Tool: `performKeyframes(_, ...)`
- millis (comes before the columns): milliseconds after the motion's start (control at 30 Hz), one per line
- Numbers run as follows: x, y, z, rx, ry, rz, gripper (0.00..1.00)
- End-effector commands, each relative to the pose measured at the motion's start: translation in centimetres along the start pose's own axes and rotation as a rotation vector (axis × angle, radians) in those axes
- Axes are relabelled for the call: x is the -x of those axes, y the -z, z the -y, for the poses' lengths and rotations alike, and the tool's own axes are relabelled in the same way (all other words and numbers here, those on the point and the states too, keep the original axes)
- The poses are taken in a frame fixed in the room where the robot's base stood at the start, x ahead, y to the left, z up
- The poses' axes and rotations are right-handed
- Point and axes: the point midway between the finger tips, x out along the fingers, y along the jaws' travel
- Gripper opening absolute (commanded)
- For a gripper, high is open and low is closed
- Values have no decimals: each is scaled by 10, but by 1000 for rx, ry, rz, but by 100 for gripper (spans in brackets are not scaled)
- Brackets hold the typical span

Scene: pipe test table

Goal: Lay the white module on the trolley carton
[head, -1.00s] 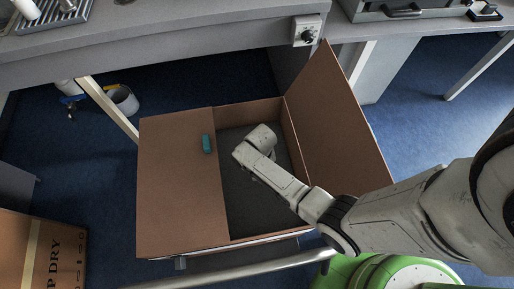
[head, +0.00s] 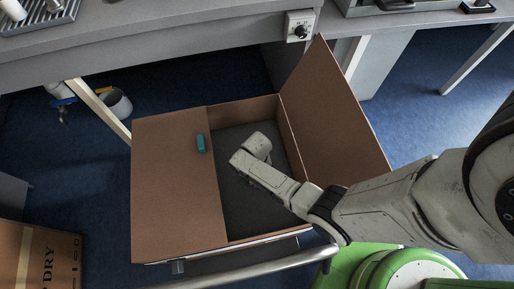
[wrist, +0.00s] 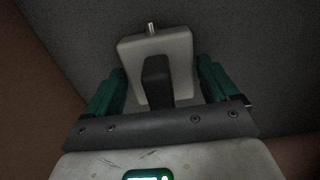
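The white module (wrist: 178,48), a pale block with a small metal stub and a dark block on its near side, shows in the wrist view. My gripper (wrist: 161,66) has its green fingers closed against both sides of it. In the head view, my wrist reaches over the open half of the trolley carton (head: 165,190); my fingers and the module are hidden below it. The carton's dark grey floor (head: 240,200) lies behind the module in the wrist view. The gap between module and floor cannot be judged.
The carton's right flap (head: 335,115) stands up, and its left half is covered. A trolley rail (head: 250,266) runs along the front. A counter (head: 190,50) stands behind; another carton (head: 40,255) is at lower left.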

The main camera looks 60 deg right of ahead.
Motion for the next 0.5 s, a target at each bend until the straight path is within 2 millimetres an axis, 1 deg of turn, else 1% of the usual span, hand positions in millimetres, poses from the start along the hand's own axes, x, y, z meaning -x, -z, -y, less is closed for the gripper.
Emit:
performKeyframes(33, 0, 0, 0, 0, 0, 0, 93)
performKeyframes(100, 0, 0, 0, 0, 0, 0, 99)
performKeyframes(133, 0, 0, 0, 0, 0, 0, 100)
performKeyframes(367, 2, 0, 0, 0, 0, 0, 100)
performKeyframes(467, 8, 0, 0, 0, 0, 0, 100)
performKeyframes(500, 14, 0, 0, 0, 1, -1, 100)
